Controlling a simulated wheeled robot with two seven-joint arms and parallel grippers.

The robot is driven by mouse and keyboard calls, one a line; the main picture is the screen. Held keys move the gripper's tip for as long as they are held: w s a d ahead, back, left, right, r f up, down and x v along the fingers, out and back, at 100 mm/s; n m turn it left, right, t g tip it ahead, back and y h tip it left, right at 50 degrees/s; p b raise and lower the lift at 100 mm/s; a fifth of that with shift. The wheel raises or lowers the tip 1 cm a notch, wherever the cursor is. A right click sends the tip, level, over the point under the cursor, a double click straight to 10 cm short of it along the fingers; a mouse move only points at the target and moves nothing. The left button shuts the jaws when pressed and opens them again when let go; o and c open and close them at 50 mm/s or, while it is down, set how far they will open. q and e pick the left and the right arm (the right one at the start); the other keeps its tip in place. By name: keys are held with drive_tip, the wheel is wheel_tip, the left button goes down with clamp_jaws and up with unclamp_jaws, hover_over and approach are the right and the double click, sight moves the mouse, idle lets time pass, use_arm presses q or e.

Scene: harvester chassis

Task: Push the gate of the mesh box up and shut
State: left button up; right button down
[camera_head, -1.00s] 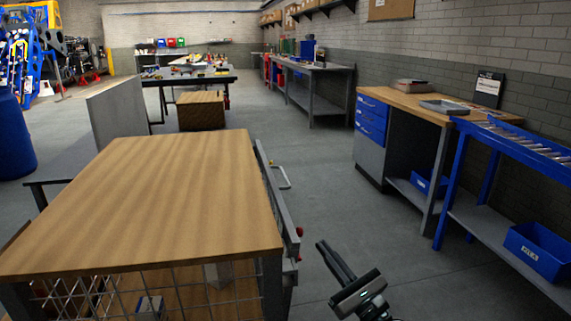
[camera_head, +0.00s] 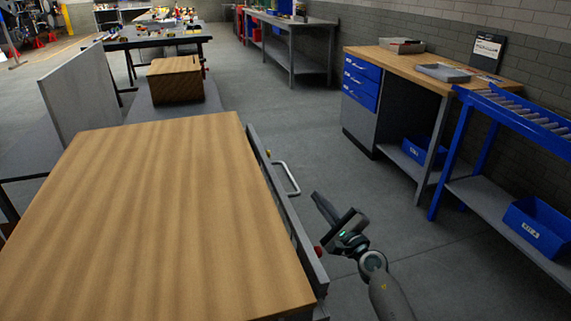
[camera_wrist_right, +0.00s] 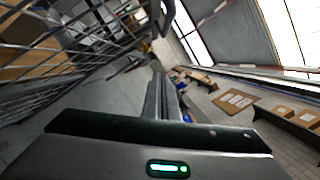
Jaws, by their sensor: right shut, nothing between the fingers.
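The mesh box has a wooden top (camera_head: 150,210) that fills the lower left of the head view. A grey frame bar (camera_head: 282,205) runs along its right side, with a pale handle (camera_head: 287,180) sticking out and a red knob near the front. The gate's panel below is hidden from above, so its angle is unclear. Wire mesh (camera_wrist_right: 70,65) shows at upper left in the right wrist view. My right gripper (camera_head: 318,198) is shut and empty, just right of the bar, apart from the handle. Its fingers also show in the wrist view (camera_wrist_right: 161,90). My left gripper is out of view.
A workbench with blue drawers (camera_head: 361,83) and a blue roller rack (camera_head: 470,130) stand to the right. Clear floor (camera_head: 400,225) lies between them and the box. A wooden crate (camera_head: 175,80) stands beyond the box.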

drive_tip(key=shift+w, duration=0.1)
drive_tip(key=shift+r, duration=0.1)
drive_tip(key=shift+w, duration=0.1)
use_arm(q)
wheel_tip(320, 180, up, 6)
drive_tip(key=b, duration=0.2)
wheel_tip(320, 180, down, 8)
drive_tip(key=p, duration=0.3)
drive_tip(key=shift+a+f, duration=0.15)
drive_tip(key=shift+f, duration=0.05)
use_arm(e)
drive_tip(key=w+a+r, duration=0.4)
drive_tip(key=w+a, duration=0.3)
drive_tip(key=shift+w+a, duration=0.25)
drive_tip(key=shift+a, duration=0.1)
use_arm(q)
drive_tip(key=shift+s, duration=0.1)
